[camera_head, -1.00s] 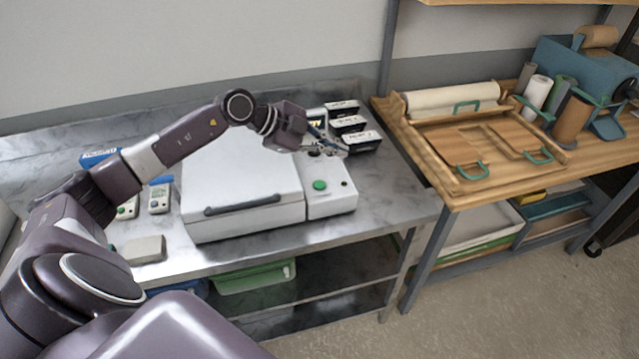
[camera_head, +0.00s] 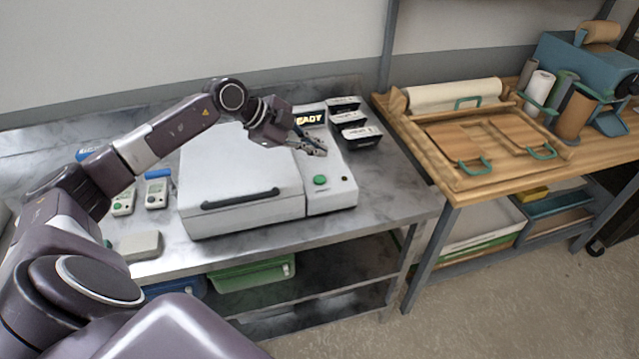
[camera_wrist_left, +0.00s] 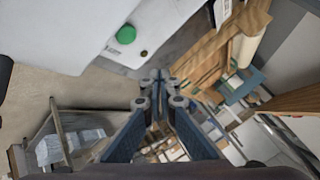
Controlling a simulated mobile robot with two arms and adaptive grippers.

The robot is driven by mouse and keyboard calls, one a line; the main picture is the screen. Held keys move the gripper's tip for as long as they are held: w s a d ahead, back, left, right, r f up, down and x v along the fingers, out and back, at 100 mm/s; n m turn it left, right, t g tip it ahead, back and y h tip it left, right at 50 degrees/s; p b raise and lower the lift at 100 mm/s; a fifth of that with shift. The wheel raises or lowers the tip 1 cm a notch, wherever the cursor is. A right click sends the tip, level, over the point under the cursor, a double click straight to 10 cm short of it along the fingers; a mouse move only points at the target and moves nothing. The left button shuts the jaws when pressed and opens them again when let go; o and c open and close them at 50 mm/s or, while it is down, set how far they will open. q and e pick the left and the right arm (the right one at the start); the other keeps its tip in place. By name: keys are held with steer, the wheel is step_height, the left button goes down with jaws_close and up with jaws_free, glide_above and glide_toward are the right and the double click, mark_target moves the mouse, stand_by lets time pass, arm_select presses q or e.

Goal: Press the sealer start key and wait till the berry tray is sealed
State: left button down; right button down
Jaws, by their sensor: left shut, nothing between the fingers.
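The white sealer (camera_head: 235,180) stands on the steel bench with its lid down and a dark handle along the front. Its control panel (camera_head: 335,190) on the right carries a green start key (camera_head: 320,180), and a display (camera_head: 309,117) behind it shows a word, partly hidden, ending in "EADY". The key also shows in the left wrist view (camera_wrist_left: 126,34). My left gripper (camera_head: 320,150) is shut and empty above the panel, behind the key and apart from it. The fingertips meet in the left wrist view (camera_wrist_left: 160,76). The berry tray is not visible. My right gripper is out of view.
Several black labelled boxes (camera_head: 361,136) stand right of the display. Small handheld devices (camera_head: 157,192) and a grey block (camera_head: 140,246) lie left of the sealer. A wooden table (camera_head: 420,165) with a paper roll (camera_head: 455,94) stands at the right.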

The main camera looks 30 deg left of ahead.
arm_select(q)
steer(key=b, duration=0.3)
glide_above(317, 179)
step_height(317, 179, down, 4)
steer(key=shift+s+f, duration=0.1)
steer(key=shift+f, duration=0.15)
steer(key=shift+f+b, duration=0.3)
steer(key=shift+f, duration=0.5)
steer(key=shift+f, duration=0.1)
steer(key=shift+f, duration=0.35)
